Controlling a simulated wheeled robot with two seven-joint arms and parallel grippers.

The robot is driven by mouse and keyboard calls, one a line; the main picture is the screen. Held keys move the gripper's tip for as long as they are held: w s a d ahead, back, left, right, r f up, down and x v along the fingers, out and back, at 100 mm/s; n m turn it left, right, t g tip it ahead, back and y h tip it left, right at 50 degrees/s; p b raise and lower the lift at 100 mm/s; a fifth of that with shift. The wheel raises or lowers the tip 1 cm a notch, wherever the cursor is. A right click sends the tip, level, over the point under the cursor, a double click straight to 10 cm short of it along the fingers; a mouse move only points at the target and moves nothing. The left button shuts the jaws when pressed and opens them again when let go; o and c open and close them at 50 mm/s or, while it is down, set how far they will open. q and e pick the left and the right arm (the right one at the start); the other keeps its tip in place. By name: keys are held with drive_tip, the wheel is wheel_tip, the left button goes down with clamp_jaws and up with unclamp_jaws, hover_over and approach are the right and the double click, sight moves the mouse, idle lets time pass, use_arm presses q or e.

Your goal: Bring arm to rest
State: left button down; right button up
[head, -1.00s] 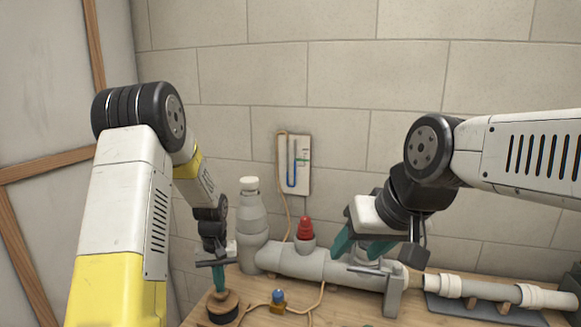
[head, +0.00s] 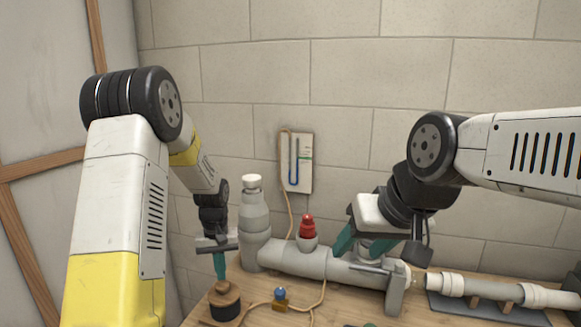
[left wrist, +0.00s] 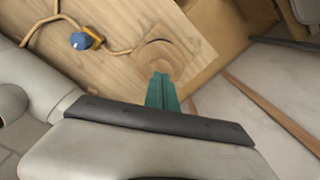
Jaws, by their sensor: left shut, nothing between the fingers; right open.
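My left gripper (head: 220,266) is shut and empty, its green fingers pointing down just above the round wooden block with a dark band (head: 224,302). In the left wrist view its fingers (left wrist: 162,92) show together, with the wooden disc top (left wrist: 158,60) beyond them. My right gripper (head: 358,245) is open at the grey pipe (head: 330,264), its green fingers spread near the upright branch of the pipe. I cannot tell whether they touch it.
A grey bottle-shaped fitting (head: 254,220) and a red cap (head: 307,226) stand on the pipe assembly. A blue-knobbed brass valve (head: 280,296) with a tan hose lies on the wooden bench. A gauge panel (head: 297,162) hangs on the wall. White pipe (head: 490,288) lies at right.

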use_arm(q)
drive_tip(key=s+r+m+t+h, duration=0.1)
drive_tip(key=s+r+t, duration=0.1)
drive_tip(key=s+r, duration=0.5)
drive_tip(key=s+r+t, duration=0.1)
drive_tip(key=s+r, duration=0.2)
drive_tip(key=r, duration=0.8)
drive_tip(key=s+d+r+t, duration=0.1)
drive_tip(key=s+r, duration=0.2)
drive_tip(key=s, duration=0.4)
drive_tip(key=s+d+r+m+t+h, duration=0.1)
drive_tip(key=s+r+t, duration=0.1)
drive_tip(key=s, duration=0.5)
drive_tip(key=shift+s+r+m, duration=0.15)
drive_tip(key=shift+r+m, duration=0.15)
drive_tip(key=shift+r, duration=0.4)
drive_tip(key=shift+d, duration=0.1)
